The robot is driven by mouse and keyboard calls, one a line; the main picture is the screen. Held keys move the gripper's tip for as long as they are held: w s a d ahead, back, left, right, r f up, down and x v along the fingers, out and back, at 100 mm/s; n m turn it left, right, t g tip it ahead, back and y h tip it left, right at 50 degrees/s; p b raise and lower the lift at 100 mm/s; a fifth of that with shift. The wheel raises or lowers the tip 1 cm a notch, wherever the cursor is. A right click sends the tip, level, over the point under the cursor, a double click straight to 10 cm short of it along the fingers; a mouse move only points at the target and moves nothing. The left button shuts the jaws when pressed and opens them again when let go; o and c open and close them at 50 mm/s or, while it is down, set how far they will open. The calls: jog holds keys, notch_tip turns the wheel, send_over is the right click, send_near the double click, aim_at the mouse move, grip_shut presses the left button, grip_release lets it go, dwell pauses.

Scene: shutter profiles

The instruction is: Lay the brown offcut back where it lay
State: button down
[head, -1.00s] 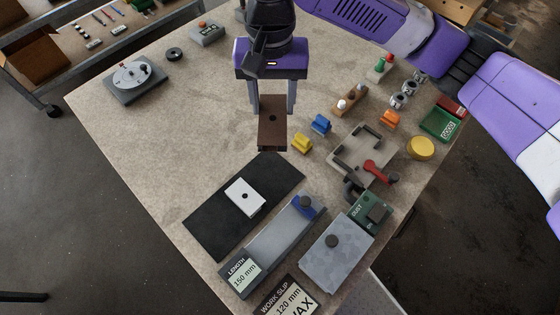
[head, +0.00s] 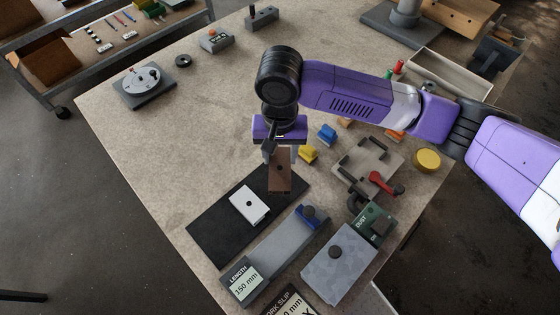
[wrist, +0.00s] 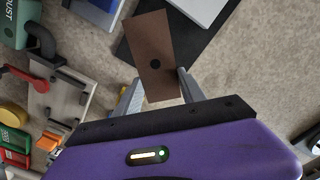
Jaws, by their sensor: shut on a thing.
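The brown offcut (head: 280,171) is a flat brown piece with a dark round spot, held in my gripper (head: 277,150). In the head view it is over the upper right end of the black mat (head: 215,232). In the wrist view the offcut (wrist: 153,40) sits between the two fingers of my gripper (wrist: 155,88), and its far end overlaps the mat (wrist: 150,55). I cannot tell whether it touches the mat. A white piece (head: 248,204) with a dark spot lies on the mat, below left of the offcut.
A length gauge (head: 270,258) marked 150 mm lies right of the mat. Yellow (head: 308,154) and blue (head: 327,134) blocks and a fixture with a red handle (head: 380,183) stand to the right. The table left of the mat (head: 150,150) is clear.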

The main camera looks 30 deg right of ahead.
aim_at(280, 158)
jog(key=shift+f, duration=2.1)
jog(key=c, duration=0.7)
grip_release()
jog(key=shift+f, duration=0.1)
notch_tip(280, 158, up, 12)
jog(key=shift+r+b, duration=0.15)
jog(key=shift+b, duration=0.3)
